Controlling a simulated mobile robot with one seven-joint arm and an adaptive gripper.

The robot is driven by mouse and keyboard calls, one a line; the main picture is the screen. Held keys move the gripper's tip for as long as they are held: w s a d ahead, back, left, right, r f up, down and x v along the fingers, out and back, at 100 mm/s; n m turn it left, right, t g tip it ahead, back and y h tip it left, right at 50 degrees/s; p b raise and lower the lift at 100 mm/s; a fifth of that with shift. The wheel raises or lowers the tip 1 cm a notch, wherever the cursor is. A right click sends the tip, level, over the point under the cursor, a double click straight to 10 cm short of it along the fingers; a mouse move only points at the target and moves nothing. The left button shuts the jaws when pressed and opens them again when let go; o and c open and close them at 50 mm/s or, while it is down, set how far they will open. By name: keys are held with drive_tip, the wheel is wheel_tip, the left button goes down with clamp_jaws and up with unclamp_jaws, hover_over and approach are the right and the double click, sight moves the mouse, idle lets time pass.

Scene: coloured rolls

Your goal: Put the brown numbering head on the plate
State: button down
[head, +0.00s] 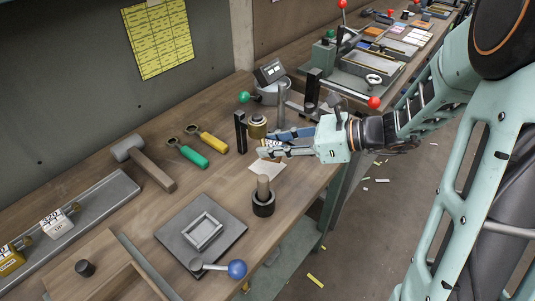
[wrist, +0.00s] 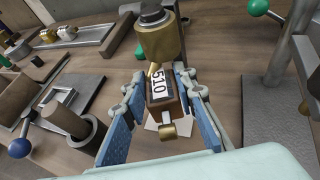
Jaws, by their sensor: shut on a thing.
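The brown numbering head (wrist: 163,96), with a white 510 face and a brass end, is between the fingers of my gripper (wrist: 163,88) in the wrist view. My gripper (head: 268,145) is shut on it. In the head view the fingers hide most of the head; only its pale number face (head: 271,143) shows clearly. They are over a white paper sheet near the bench's right edge. The dark square plate (head: 172,236), with a raised grey frame on it, lies to the front left, apart from my gripper.
A dark cup with a wooden handle (head: 263,196) stands between my gripper and the plate. A blue-knobbed lever (head: 236,269) is at the plate's front edge. A brass cylinder (head: 257,128) stands behind my gripper. White (head: 57,222) and gold (head: 11,262) heads sit on a rail at left.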

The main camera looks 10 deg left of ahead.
drive_tip(key=shift+a, duration=0.4)
drive_tip(key=shift+a+f+b, duration=0.15)
drive_tip(key=shift+f+b, duration=0.1)
drive_tip(key=shift+f, duration=0.65)
drive_tip(key=shift+a+f+b, duration=0.1)
drive_tip(key=shift+f+b, duration=0.15)
drive_tip(key=shift+f, duration=0.6)
drive_tip(key=shift+f, duration=0.1)
drive_tip(key=c, duration=1.6)
unclamp_jaws()
drive_tip(key=p+v, duration=0.1)
drive_tip(key=v, duration=1.1)
drive_tip(key=shift+d, duration=0.1)
drive_tip(key=shift+p, duration=0.3)
